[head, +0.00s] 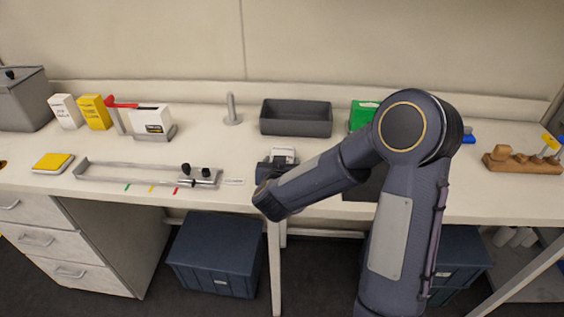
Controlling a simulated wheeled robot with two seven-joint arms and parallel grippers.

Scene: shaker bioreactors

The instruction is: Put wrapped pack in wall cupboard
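No wall cupboard shows in the head view; only bare wall panels show above the bench. I cannot make out a thing that is clearly the wrapped pack. My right arm rises at the lower right, bends at a high elbow and slants down left across the bench front. My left arm and gripper are out of view.
The bench (225,148) carries a grey open bin (296,118), a metal rail frame (130,174), white and yellow boxes (95,111), a green box (361,114) and a wooden rack (520,163). A lidded blue crate (217,253) stands below. My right arm hides part of the bench.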

